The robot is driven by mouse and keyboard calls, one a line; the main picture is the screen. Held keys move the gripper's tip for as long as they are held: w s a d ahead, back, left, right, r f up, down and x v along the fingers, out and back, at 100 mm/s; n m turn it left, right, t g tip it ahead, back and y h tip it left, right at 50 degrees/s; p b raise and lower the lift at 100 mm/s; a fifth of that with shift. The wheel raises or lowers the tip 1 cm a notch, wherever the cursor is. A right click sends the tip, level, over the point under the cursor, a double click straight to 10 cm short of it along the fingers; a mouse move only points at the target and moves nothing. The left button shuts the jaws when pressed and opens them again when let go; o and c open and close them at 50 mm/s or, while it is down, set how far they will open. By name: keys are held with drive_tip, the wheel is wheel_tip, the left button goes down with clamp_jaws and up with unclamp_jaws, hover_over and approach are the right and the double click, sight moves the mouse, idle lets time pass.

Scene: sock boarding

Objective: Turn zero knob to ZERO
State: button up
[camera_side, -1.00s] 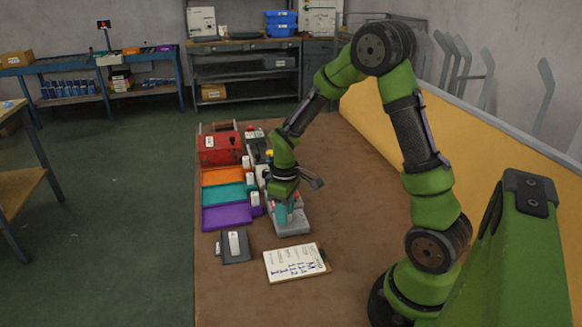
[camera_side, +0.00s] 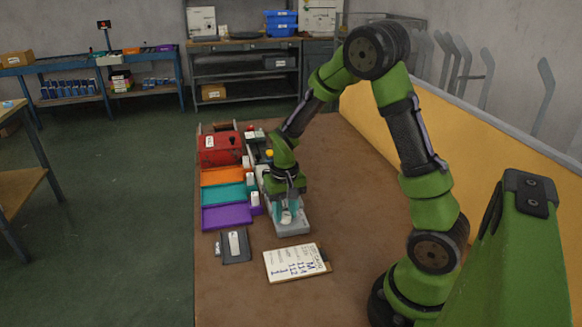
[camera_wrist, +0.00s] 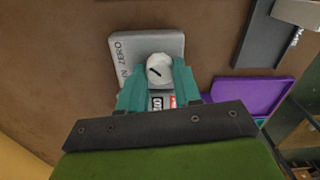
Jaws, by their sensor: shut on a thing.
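Printing ending in "ZERO" runs along the device's left edge; I cannot tell which label the mark points at. My gripper (camera_wrist: 158,78) has its teal fingers shut on the knob, one on each side. In the side view my gripper (camera_side: 287,211) points down over the grey device (camera_side: 293,229), and the knob (camera_side: 286,218) shows between the fingers.
Purple (camera_side: 227,217), teal (camera_side: 222,194) and orange (camera_side: 221,176) trays lie left of the device, with a red box (camera_side: 220,150) behind. A dark holder (camera_side: 236,247) and a clipboard (camera_side: 294,262) lie in front. The table's right side is clear.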

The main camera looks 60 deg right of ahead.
sight(285, 215)
drive_tip(key=shift+r+m, duration=0.1)
drive_tip(key=shift+m, duration=0.3)
drive_tip(key=o, duration=1)
drive_tip(key=shift+o, duration=0.2)
wheel_tip(285, 215, up, 17)
drive_tip(key=shift+w, duration=0.1)
drive_tip(key=s+a+r+n+t+y, duration=0.1)
drive_tip(key=s+a+r+n+t, duration=0.1)
drive_tip(key=s+a, duration=0.4)
drive_tip(key=s+a+r+n+t+y, duration=0.1)
drive_tip(key=s+a+r+n+t, duration=0.1)
drive_tip(key=s+a+t, duration=0.3)
drive_tip(key=shift+s+a, duration=0.4)
drive_tip(key=shift+a, duration=0.5)
